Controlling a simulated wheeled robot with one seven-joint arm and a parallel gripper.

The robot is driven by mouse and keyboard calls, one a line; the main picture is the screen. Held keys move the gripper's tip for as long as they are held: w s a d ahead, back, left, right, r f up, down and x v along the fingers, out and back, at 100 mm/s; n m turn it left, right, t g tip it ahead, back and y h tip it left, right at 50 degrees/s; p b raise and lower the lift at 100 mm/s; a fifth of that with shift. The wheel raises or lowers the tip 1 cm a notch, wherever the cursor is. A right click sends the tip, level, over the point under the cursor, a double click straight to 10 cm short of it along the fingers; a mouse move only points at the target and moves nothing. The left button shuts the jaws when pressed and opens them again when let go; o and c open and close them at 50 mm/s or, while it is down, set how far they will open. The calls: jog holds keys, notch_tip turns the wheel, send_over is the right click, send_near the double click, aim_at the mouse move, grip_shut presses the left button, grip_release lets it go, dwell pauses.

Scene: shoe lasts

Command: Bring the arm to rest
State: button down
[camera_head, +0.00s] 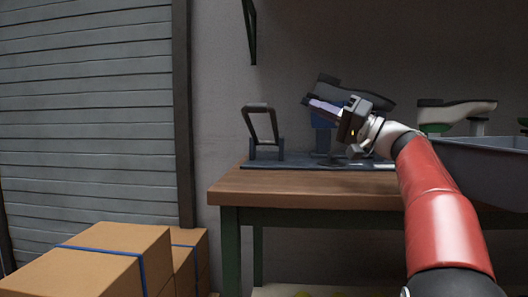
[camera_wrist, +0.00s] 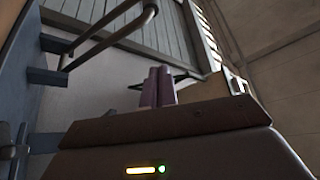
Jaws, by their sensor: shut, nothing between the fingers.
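My gripper (camera_head: 318,106) is at the end of my red and white arm, raised above the workbench and pointing to the left. Its fingers are together with nothing between them. In the wrist view the two purple-grey fingertips (camera_wrist: 158,87) stand side by side. Behind the gripper, a dark shoe last (camera_head: 372,92) sits on a blue support on the bench, partly hidden by the gripper and wrist. I cannot tell the gap between them.
A dark handle frame (camera_head: 262,128) stands on the plate to the left; it also shows in the wrist view (camera_wrist: 110,30). A grey-white last (camera_head: 458,112) and a grey bin (camera_head: 490,165) are at the right. The wooden bench (camera_head: 300,188) has a clear front strip. Cardboard boxes (camera_head: 105,255) stand lower left.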

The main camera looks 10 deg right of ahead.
jog(key=s+a+f+m+g+h+p, duration=0.25)
jog(key=a+f+h+p, duration=0.35)
jog(key=a, duration=0.5)
jog(key=s+a+f+g+h, duration=0.3)
jog(key=s+a+f, duration=0.2)
jog(key=s+f, duration=0.35)
jog(key=s+d+f+g+h+p, duration=0.1)
jog(key=s+f+h, duration=0.3)
jog(key=s+f, duration=0.5)
jog(key=s+d+f+n+g+h+p, duration=0.1)
jog(key=s+d+f+h+p, duration=0.3)
jog(key=s+f, duration=0.6)
jog(key=shift+s+f+g+h, duration=0.2)
jog(key=shift+s+g+h, duration=0.1)
jog(key=shift+s+g, duration=0.2)
